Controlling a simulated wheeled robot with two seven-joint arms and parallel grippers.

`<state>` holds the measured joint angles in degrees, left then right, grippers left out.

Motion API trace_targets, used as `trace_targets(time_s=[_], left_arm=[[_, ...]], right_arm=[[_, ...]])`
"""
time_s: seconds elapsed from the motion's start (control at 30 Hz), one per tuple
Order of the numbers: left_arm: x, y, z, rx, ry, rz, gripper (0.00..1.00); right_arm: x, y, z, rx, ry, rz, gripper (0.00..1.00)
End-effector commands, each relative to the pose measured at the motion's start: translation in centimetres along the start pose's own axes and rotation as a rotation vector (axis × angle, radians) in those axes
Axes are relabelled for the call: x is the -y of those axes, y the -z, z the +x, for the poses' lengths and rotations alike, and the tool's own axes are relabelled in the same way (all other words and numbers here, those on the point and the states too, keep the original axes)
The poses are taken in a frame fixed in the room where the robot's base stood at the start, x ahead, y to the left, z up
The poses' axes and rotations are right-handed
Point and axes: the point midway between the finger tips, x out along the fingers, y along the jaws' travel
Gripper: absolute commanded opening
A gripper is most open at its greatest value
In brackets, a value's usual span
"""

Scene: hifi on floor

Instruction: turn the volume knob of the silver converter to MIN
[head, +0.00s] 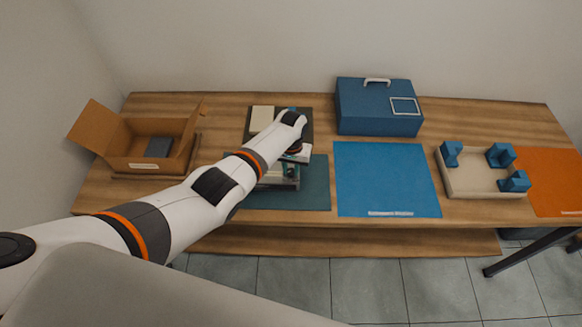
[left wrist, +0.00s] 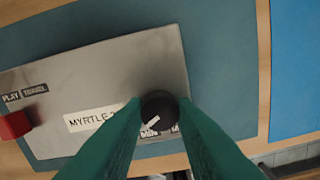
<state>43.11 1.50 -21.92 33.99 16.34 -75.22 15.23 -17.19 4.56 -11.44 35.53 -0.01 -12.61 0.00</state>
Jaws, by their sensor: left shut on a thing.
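The silver converter (head: 284,183) sits on a dark teal mat on the table, mostly hidden behind my left arm. In the left wrist view its silver top (left wrist: 110,85) bears a "MYRTLE 2" label. A round black knob (left wrist: 160,106) with a white pointer mark is near its edge. The mark points toward the lower left of the picture. My left gripper (left wrist: 160,112) has its green fingers on either side of the knob, shut on it. Small labels below the knob are partly covered by the fingers. My right gripper is not in view.
A red control (left wrist: 14,125) is at the converter's left, by "PLAY" and "TRAVEL" labels. An open cardboard box (head: 130,165) stands left, a blue case (head: 378,112) at the back. A blue mat (head: 385,180) is bare. A beige tray (head: 480,193) with blue parts is at right.

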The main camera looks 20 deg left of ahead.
Motion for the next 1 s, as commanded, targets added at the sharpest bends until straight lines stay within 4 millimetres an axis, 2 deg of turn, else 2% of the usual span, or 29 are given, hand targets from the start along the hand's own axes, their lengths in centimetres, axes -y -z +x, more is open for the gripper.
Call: trace_targets(time_s=[0.07, 0.1, 0.23, 0.5, 0.63, 0.83, 1.0], left_arm=[[0.1, -0.1, -0.1, 0.001, 0.002, 0.000, 0.02], [0.1, 0.0, -0.1, 0.001, 0.002, 0.000, 0.26], [0.1, 0.0, -0.1, 0.000, 0.002, 0.001, 0.47], [0.1, 0.0, -0.1, 0.000, 0.001, 0.001, 0.47], [0.0, 0.0, -0.7, 0.001, 0.001, 0.001, 0.47], [0.1, -0.1, -3.5, 0.003, 0.002, 0.002, 0.47], [0.0, -0.1, -6.7, 0.005, 0.002, 0.001, 0.47]], right_arm=[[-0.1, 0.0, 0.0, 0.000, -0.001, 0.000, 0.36], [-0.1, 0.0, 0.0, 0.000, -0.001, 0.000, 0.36], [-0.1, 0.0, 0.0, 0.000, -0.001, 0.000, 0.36], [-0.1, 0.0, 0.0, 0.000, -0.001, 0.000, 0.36], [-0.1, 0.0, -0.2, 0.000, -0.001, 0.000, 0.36], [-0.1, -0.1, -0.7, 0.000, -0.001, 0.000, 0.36], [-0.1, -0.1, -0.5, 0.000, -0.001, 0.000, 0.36]])
